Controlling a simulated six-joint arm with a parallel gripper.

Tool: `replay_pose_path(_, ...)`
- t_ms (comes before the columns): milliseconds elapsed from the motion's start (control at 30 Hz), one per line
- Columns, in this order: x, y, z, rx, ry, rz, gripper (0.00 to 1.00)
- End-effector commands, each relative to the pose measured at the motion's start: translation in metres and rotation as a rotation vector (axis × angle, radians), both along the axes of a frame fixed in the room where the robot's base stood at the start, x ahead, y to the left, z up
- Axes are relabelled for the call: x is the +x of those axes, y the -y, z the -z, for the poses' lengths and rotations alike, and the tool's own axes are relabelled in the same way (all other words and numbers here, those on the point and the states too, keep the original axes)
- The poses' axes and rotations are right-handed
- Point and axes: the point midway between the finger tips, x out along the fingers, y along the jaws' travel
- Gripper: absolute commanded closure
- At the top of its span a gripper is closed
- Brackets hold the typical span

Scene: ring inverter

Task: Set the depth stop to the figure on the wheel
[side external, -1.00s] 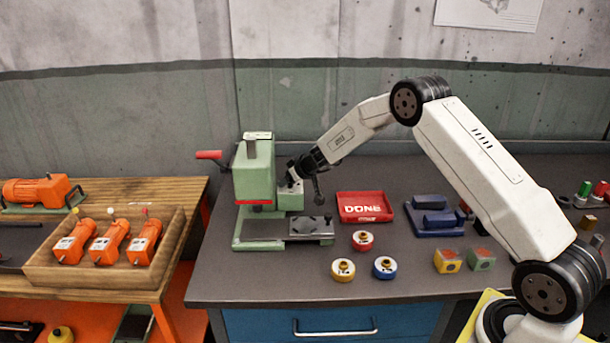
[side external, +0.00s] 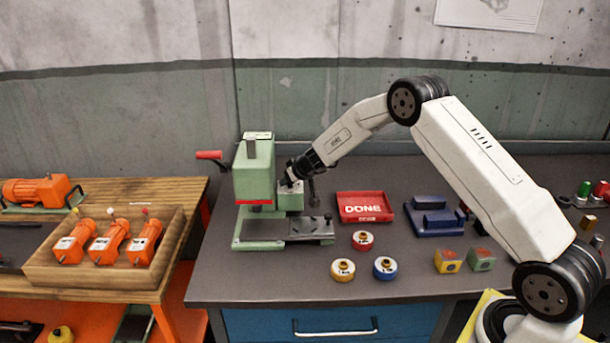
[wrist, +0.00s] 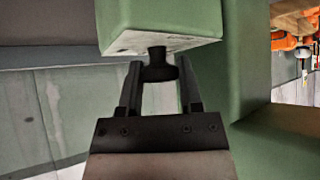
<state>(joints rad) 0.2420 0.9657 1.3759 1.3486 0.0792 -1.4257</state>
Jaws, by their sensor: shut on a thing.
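The green press (side external: 253,172) stands at the left of the grey bench, with a red-handled lever (side external: 209,155) and a flat bed (side external: 262,229). My gripper (side external: 290,179) is at the right side of the press, by a small green block (side external: 291,198). In the wrist view, my gripper (wrist: 157,78) has its two fingers shut on a dark round knob (wrist: 158,66) under the pale face of a green block (wrist: 165,25). Three round wheels, yellow (side external: 343,270), blue (side external: 385,268) and red (side external: 362,240), lie on the bench. Their figures are too small to read.
A red tray (side external: 365,219) marked DONE and a blue fixture (side external: 435,230) stand right of the press. Yellow (side external: 447,267) and green (side external: 481,265) blocks sit farther right. A wooden crate (side external: 92,278) with orange motors is on the left table. Bench front left is clear.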

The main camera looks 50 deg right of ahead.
Motion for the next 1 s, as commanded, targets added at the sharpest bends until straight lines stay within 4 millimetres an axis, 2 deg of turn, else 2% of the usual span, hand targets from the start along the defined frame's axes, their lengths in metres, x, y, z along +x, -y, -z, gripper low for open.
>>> replay_pose_path(100,0.000,0.000,0.000,0.000,-0.001,-0.001,1.00)
replay_pose_path(133,0.000,0.000,0.000,0.000,-0.001,-0.001,0.48)
replay_pose_path(167,0.000,0.000,0.000,0.000,-0.001,-0.001,0.40)
replay_pose_path(667,-0.002,0.000,-0.002,0.001,0.001,0.000,0.40)
replay_pose_path(1000,-0.013,-0.001,-0.014,0.001,0.000,0.000,0.40)
